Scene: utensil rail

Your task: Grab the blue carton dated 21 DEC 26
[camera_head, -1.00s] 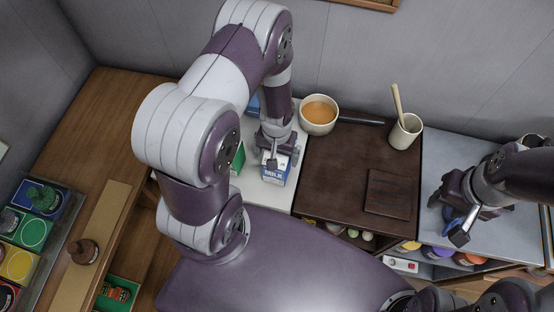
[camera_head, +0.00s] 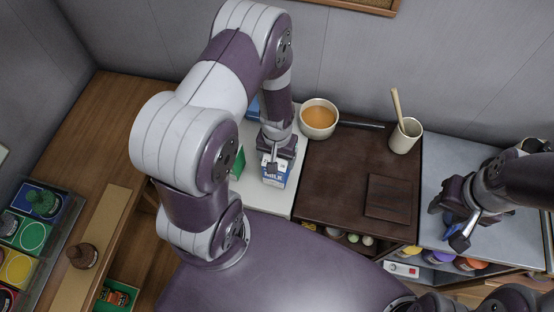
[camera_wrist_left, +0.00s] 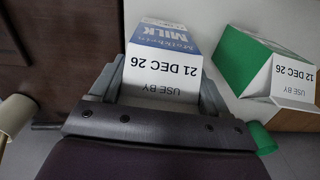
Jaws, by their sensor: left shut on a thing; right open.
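The blue and white milk carton (camera_head: 275,178) stands on the white counter section under my left arm. In the left wrist view the blue carton (camera_wrist_left: 165,72) reads USE BY 21 DEC 26, upside down. My left gripper (camera_head: 277,158) is shut on it, with one finger on each side, as the left wrist view of the gripper (camera_wrist_left: 157,92) shows. A green carton (camera_wrist_left: 258,62) beside it reads 12 DEC 26. This green carton (camera_head: 238,163) is partly hidden by my arm in the head view. My right gripper (camera_head: 458,213) is open at the far right.
Another blue item (camera_head: 253,108) shows partly behind my left arm. A bowl of orange liquid (camera_head: 319,117) and a cup with a wooden spoon (camera_head: 404,137) stand at the back. A dark board (camera_head: 387,197) lies on the brown counter. A blue object (camera_head: 451,230) is under my right gripper.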

